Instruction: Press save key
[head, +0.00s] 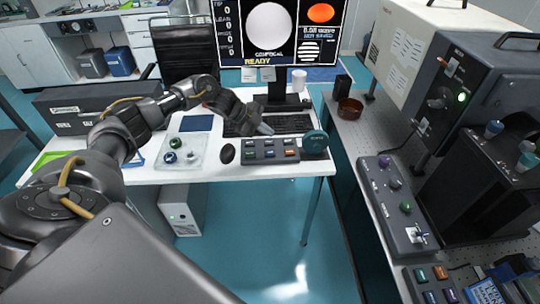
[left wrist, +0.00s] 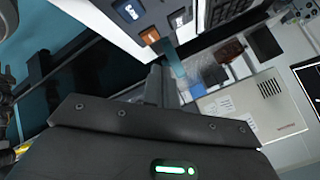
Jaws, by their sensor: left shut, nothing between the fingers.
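A dark grey keypad (head: 270,151) with two rows of small coloured keys lies at the front of the white desk. Its key labels are too small to read, so I cannot tell which is the save key. My left gripper (head: 266,129) is shut and empty, its tip just above the keypad's back edge, over the front of the keyboard (head: 290,123). In the left wrist view the shut fingers (left wrist: 160,85) point towards a panel with a blue key (left wrist: 129,12) and an orange key (left wrist: 151,37). My right gripper is not in view.
The monitor (head: 268,28) behind reads READY. A black mouse (head: 227,154) lies left of the keypad and a round teal object (head: 314,143) stands right of it. A clear tray (head: 182,151) holds small round parts. The optical table on the right carries boxes and a knob panel (head: 398,203).

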